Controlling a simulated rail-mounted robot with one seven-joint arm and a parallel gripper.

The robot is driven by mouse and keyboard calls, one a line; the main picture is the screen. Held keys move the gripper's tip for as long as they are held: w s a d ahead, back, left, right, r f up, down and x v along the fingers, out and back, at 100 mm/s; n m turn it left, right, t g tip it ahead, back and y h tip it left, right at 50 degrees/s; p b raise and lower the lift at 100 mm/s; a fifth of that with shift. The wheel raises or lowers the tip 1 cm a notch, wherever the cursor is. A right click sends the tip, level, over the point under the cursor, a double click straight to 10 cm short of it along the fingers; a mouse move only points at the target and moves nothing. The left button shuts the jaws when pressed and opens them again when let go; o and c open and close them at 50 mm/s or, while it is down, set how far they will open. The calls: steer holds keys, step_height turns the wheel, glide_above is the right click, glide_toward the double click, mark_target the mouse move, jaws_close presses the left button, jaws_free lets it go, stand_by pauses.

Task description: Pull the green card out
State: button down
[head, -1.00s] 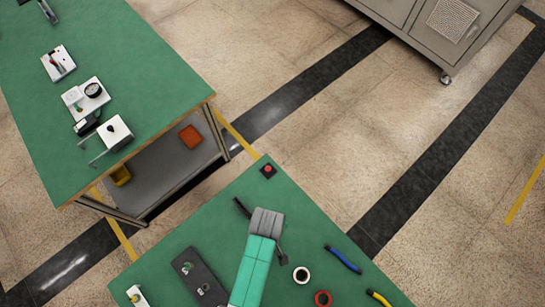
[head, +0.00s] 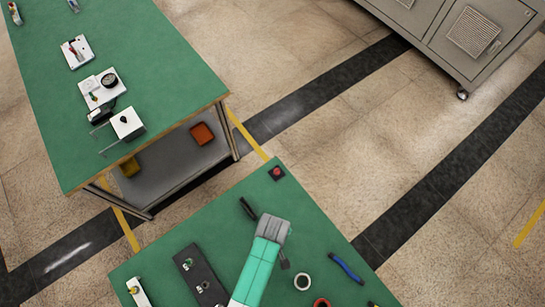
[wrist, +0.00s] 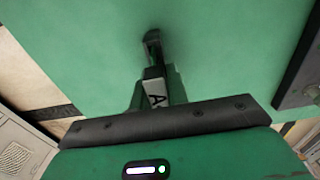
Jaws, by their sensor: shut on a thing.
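The head view shows my teal arm with its grey end low over the near green table. My gripper's jaws are mostly hidden there beneath the arm. In the wrist view my gripper (wrist: 152,45) has narrow black jaws, shut, with a pale patch marked A beside them. The green card is hard to make out against the green tabletop. A darker green patch lies around the jaws, and I cannot tell card from shadow there. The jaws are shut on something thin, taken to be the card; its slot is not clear.
Another green table (head: 150,60) with small devices stands at the upper left. A grey cabinet (head: 470,35) stands upper right.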

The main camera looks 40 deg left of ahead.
steer(key=shift+r, duration=0.2)
steer(key=shift+r+p, duration=2.8)
steer(key=shift+p, duration=0.15)
step_height(320, 180, up, 4)
steer(key=p, duration=0.4)
steer(key=shift+f, duration=0.3)
